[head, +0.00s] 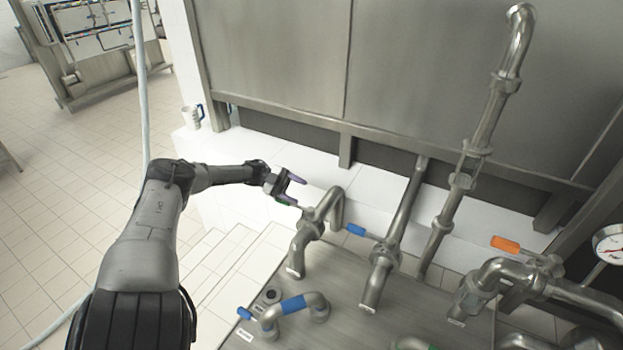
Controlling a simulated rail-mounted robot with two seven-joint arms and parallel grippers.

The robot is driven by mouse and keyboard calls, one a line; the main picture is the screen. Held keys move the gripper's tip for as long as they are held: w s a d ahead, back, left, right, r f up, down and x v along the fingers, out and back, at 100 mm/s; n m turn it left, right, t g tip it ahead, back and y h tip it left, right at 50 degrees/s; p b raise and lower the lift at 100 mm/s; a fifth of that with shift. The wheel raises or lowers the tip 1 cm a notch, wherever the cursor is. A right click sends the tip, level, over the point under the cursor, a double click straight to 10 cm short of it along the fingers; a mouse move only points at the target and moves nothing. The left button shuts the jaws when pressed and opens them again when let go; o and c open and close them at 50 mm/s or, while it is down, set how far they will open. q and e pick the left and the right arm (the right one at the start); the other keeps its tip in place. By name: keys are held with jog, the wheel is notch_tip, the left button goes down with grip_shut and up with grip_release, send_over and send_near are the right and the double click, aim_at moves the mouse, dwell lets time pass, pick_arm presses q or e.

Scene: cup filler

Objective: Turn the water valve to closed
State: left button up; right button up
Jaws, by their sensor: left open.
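My left gripper (296,190) is open at the left side of the pipework, its two purple-tipped fingers spread and pointing right. A bit of green shows at the lower finger, close to the leftmost pipe valve (312,222); it may be that valve's handle, mostly hidden by the finger. Whether they touch I cannot tell. A blue-handled valve (356,230) sits on the middle pipe, and another blue handle (244,313) is at the lower left. An orange handle (505,244) is at the right. The pipe labels are too small to read, so I cannot tell which is the water valve. My right gripper is out of view.
The pipes rise from a grey metal top (345,290) in front of a large steel tank (270,60). A blue-banded pipe loop (292,304) is at the lower left. A gauge (609,244) is at the right edge.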

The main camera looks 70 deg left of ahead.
pick_arm(q)
jog(key=w+d+r+p, duration=0.2)
jog(key=w+d+r, duration=0.1)
jog(key=d, duration=0.2)
jog(key=shift+w+r, duration=0.3)
jog(key=shift+r, duration=0.1)
